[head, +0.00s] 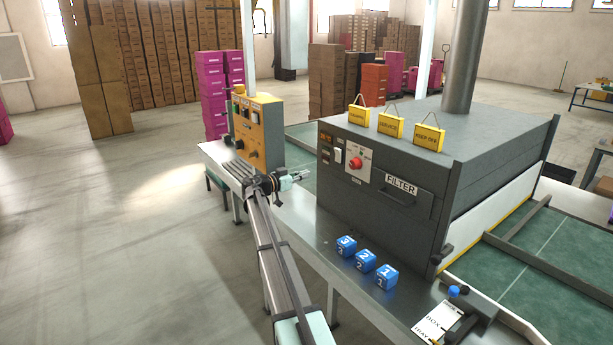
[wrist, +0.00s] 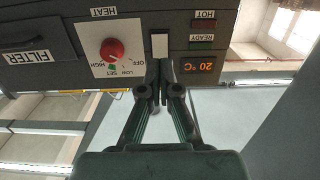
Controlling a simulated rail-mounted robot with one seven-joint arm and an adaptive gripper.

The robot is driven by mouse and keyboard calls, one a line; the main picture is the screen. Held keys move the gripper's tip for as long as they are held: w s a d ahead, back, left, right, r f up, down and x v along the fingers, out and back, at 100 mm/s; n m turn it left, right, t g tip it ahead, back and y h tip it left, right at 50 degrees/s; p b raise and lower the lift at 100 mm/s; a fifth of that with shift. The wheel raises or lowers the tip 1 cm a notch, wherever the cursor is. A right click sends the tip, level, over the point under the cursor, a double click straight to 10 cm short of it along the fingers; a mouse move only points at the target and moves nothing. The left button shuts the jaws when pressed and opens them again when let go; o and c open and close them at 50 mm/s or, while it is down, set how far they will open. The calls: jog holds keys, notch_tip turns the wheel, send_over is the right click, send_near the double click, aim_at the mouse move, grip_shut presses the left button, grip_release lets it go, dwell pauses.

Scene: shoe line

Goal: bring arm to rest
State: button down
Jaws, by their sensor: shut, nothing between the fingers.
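My gripper (head: 304,175) hangs above the metal table beside the dark grey heater box (head: 390,225), its tips pointing right toward the control panel. In the wrist view my gripper's fingers (wrist: 160,78) are shut with nothing between them. They appear in front of the panel near a pale switch (wrist: 159,44); I cannot tell whether they touch it, though the head view shows a gap. The panel is upside down in the wrist view, with a red knob (wrist: 112,49) and a display (wrist: 195,65) reading 20 °C.
Blue numbered cubes (head: 365,260) stand on the metal table (head: 320,262) before the box. An orange control cabinet (head: 258,130) stands behind my gripper. Yellow signs (head: 390,127) stand on the box. A green conveyor belt (head: 515,260) runs at right. Open floor (head: 110,240) lies to the left.

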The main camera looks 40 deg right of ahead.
dwell(0.4)
jog(key=s+a+f+n+y, duration=0.2)
jog(key=s+a+f+n, duration=0.15)
jog(key=f, duration=0.45)
jog(key=s+a+f+n+y, duration=0.3)
jog(key=a+f, duration=0.1)
jog(key=f, duration=0.4)
jog(key=s+a+f+n+y, duration=0.2)
jog(key=s+a+f+n, duration=0.15)
jog(key=f, duration=0.55)
jog(key=s+a+f+n+y, duration=0.45)
jog(key=s+a+f, duration=1)
jog(key=f, duration=0.45)
jog(key=s+a+f+n+g+y, duration=0.1)
jog(key=s+a+f+y, duration=0.1)
jog(key=s+a+f, duration=0.45)
jog(key=s+a+f+n+g+y, duration=0.2)
jog(key=s+a+f, duration=0.1)
jog(key=s+a, duration=0.6)
jog(key=s+a+f+g+y, duration=0.1)
jog(key=s+a, duration=0.3)
jog(key=s, duration=0.8)
jog(key=s+a+f+g+y, duration=0.1)
jog(key=s+a+f+g, duration=0.1)
jog(key=s, duration=1)
jog(key=a+f, duration=0.1)
jog(key=a, duration=0.1)
jog(key=shift+a+n, duration=0.3)
jog(key=shift+n, duration=0.05)
